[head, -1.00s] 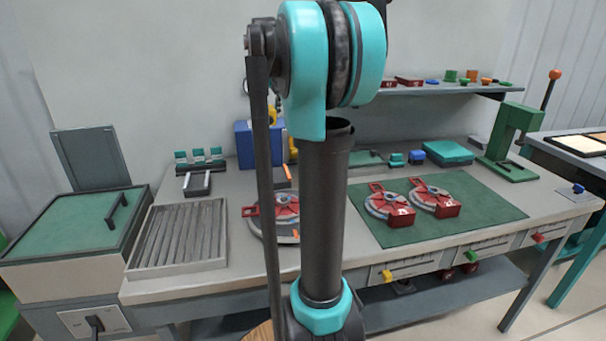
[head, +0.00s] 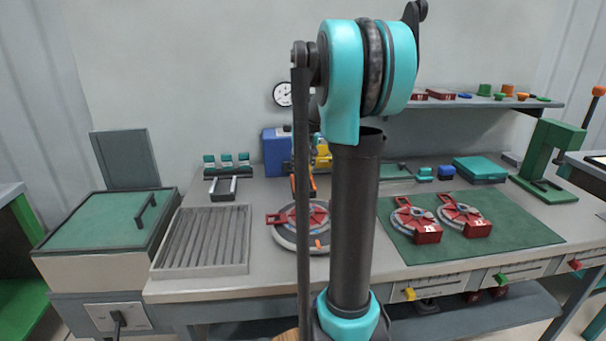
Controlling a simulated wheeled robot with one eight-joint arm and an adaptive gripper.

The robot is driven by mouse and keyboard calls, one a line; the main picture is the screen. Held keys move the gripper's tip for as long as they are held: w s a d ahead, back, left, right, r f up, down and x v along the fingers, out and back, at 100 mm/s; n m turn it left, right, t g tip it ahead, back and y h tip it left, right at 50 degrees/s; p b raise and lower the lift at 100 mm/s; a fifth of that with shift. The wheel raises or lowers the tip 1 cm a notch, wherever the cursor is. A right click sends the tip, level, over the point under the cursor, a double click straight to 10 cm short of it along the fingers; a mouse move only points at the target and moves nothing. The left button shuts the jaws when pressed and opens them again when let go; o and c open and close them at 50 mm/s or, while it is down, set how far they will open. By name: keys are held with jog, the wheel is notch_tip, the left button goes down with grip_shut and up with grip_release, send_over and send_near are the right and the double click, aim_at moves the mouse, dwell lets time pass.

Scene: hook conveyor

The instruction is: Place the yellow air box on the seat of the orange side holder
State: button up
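A yellow part (head: 322,154) shows at the back of the bench, beside a blue box (head: 276,152) and partly behind my arm. I cannot tell whether it is the yellow air box. An orange piece (head: 312,186) shows just in front of it, between my arm links. It may belong to the orange side holder, but its seat cannot be made out. My arm stands upright in the middle of the head view and covers much of this area. My gripper is not visible.
A round grey fixture with a red part (head: 298,222) lies on the bench, partly behind my arm. Two red-and-grey assemblies (head: 423,232) (head: 470,222) lie on a green mat (head: 520,236). A ribbed tray (head: 205,240) and a green-lidded box (head: 97,220) stand at left.

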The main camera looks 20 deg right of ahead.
aim_at(305, 171)
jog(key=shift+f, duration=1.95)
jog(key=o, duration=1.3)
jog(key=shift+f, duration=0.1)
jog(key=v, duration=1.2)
